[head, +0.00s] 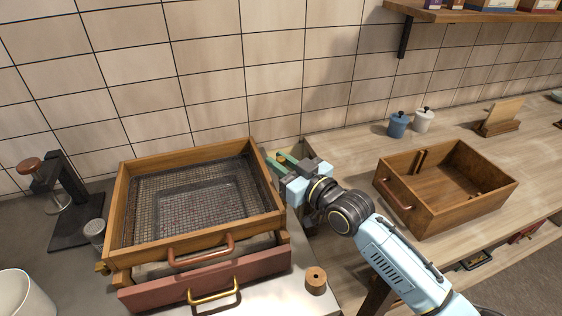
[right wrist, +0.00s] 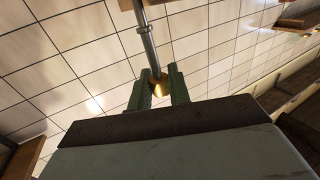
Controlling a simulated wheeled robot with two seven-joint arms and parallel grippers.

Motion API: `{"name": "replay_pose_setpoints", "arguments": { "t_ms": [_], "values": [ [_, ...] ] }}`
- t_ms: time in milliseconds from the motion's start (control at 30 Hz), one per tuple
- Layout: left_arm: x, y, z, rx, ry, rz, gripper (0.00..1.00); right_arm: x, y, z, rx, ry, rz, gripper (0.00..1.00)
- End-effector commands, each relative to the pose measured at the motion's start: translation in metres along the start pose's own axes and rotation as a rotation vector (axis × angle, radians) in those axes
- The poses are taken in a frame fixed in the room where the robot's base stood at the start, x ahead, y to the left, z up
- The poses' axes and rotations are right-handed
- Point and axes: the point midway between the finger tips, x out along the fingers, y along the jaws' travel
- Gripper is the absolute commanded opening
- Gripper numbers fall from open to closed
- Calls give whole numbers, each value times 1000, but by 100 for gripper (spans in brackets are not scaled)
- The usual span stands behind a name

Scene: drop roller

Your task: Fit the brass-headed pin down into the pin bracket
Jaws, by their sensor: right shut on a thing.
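My right gripper (head: 286,161) is at the back right corner of the mesh-bottomed wooden drawer, its green fingers pointing left. It is shut on the brass-headed pin (head: 281,155), of which only a small brass spot shows in the head view. In the right wrist view, the brass head (right wrist: 160,89) is between the two green fingertips (right wrist: 160,86). The pin's grey shaft (right wrist: 147,42) runs from there to the top of the picture. I cannot make out the pin bracket in either view. My left gripper is not in view.
The mesh-bottomed drawer (head: 127,197) sits above a reddish drawer front (head: 205,280). A small wooden roller (head: 316,275) stands on the pale surface in front. An empty wooden drawer (head: 445,213) is on the bench at right. The tiled wall (head: 220,70) is close behind.

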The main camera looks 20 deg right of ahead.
Motion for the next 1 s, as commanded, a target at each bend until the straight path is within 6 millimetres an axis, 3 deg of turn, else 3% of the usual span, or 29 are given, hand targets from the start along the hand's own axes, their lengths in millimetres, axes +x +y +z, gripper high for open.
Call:
{"name": "replay_pose_setpoints", "arguments": {
  "t_ms": [1000],
  "values": [
    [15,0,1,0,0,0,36,0,0,23,0,0,0,0]
  ]
}}
